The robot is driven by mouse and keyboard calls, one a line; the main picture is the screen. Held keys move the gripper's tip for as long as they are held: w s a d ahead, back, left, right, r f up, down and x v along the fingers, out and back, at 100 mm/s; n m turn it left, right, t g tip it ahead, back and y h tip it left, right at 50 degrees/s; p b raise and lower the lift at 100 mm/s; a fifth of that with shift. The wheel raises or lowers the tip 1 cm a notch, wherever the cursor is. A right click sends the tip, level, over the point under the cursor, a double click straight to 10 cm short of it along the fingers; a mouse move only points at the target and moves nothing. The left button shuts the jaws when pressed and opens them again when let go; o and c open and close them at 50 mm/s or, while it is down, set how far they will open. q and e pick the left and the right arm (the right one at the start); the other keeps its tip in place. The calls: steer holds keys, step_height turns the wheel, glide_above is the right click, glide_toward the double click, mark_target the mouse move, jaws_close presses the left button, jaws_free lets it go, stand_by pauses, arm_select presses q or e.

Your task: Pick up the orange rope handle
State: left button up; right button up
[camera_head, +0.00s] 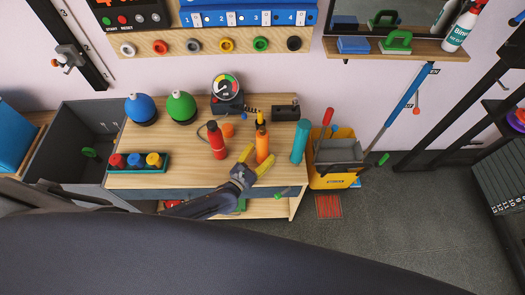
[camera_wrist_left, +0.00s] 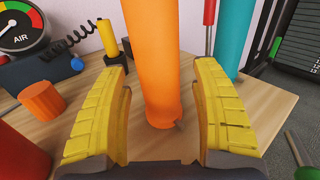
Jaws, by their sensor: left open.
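The orange rope handle, a tall orange cylinder (camera_head: 262,143), stands upright on the wooden table (camera_head: 150,181) near its right side. It also shows large in the left wrist view (camera_wrist_left: 153,60), with its top cut off by the frame. My left gripper (camera_head: 259,162) has yellow fingers and is open. In the left wrist view, the fingers (camera_wrist_left: 160,95) are spread on either side of the orange cylinder's lower part, with visible gaps, apart from it. No rope can be made out on it. My right gripper is not in view.
A red bottle (camera_head: 217,143) stands left of the orange cylinder, and a teal cylinder (camera_head: 300,142) stands right. Behind are a yellow-and-black tool (camera_head: 260,119), a small orange knob (camera_head: 228,130) and an air gauge (camera_head: 227,88). A yellow bucket (camera_head: 336,181) is beyond the table's right edge.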

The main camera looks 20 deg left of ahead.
arm_select(q)
steer(key=shift+w+d, duration=0.15)
steer(key=shift+w, duration=0.3)
steer(key=shift+o, duration=0.2)
jaws_close()
